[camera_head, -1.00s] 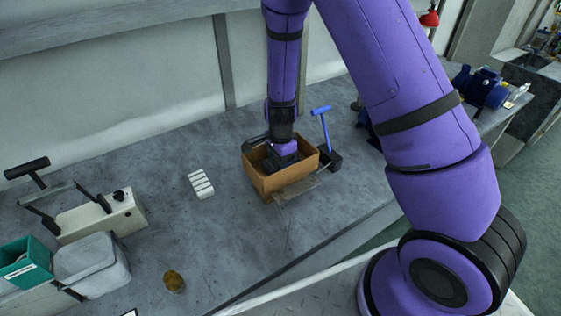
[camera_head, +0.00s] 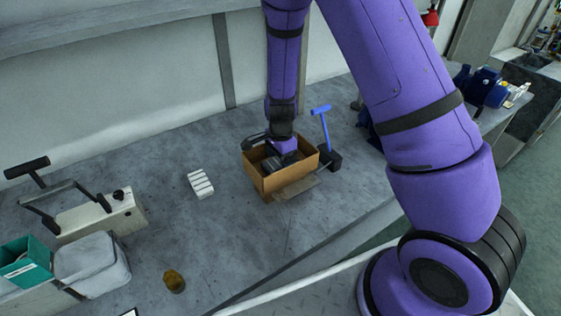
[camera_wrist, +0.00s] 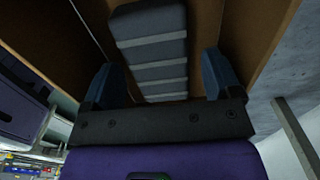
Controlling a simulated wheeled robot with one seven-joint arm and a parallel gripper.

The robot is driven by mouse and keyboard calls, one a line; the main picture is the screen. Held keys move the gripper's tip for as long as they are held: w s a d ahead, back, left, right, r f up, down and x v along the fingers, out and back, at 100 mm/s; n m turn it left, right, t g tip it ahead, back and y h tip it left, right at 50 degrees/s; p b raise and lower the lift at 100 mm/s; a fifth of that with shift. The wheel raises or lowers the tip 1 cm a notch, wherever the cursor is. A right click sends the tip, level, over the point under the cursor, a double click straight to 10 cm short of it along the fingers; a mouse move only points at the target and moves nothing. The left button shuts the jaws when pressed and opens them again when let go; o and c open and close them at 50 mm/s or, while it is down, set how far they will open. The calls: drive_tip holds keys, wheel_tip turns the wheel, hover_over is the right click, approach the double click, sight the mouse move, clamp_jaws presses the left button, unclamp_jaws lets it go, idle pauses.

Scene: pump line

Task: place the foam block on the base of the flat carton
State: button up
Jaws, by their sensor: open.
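The open brown carton (camera_head: 262,181) stands on the grey bench, and my gripper (camera_head: 280,161) reaches down inside it. In the wrist view, my gripper's two blue fingers (camera_wrist: 160,76) are spread apart between brown carton walls (camera_wrist: 253,35). A dark grey ribbed block with paler stripes (camera_wrist: 150,48), which looks like the foam block in shadow, lies inside the carton, between and beyond the fingers. Neither finger clearly presses on it. Whether its underside rests fully on the base is hidden.
A white ribbed block (camera_head: 200,184) lies left of the carton. A blue-handled tool on a black block (camera_head: 323,133) stands close on its right. A sealer-like device (camera_head: 103,218), grey tub (camera_head: 92,264) and green bin (camera_head: 25,261) are at left.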

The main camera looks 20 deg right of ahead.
drive_tip(key=s+d+r+n+t+y, duration=0.1)
drive_tip(key=s+r+n, duration=0.2)
drive_tip(key=r, duration=0.7)
drive_tip(key=s+d+r+n, duration=0.15)
drive_tip(key=s+r, duration=0.25)
drive_tip(key=r, duration=0.6)
drive_tip(key=s+d+r+n+t+y, duration=0.1)
drive_tip(key=s+r+n, duration=0.2)
drive_tip(key=r, duration=0.7)
drive_tip(key=s+d+r+n+t+h, duration=0.1)
drive_tip(key=s+r+n, duration=0.3)
drive_tip(key=s, duration=0.4)
drive_tip(key=s+d+r+n+t+h, duration=0.1)
drive_tip(key=s+r+n, duration=0.3)
drive_tip(key=s, duration=0.5)
drive_tip(key=shift+d+r+t, duration=0.4)
drive_tip(key=shift+d+t, duration=0.2)
drive_tip(key=shift+d, duration=0.1)
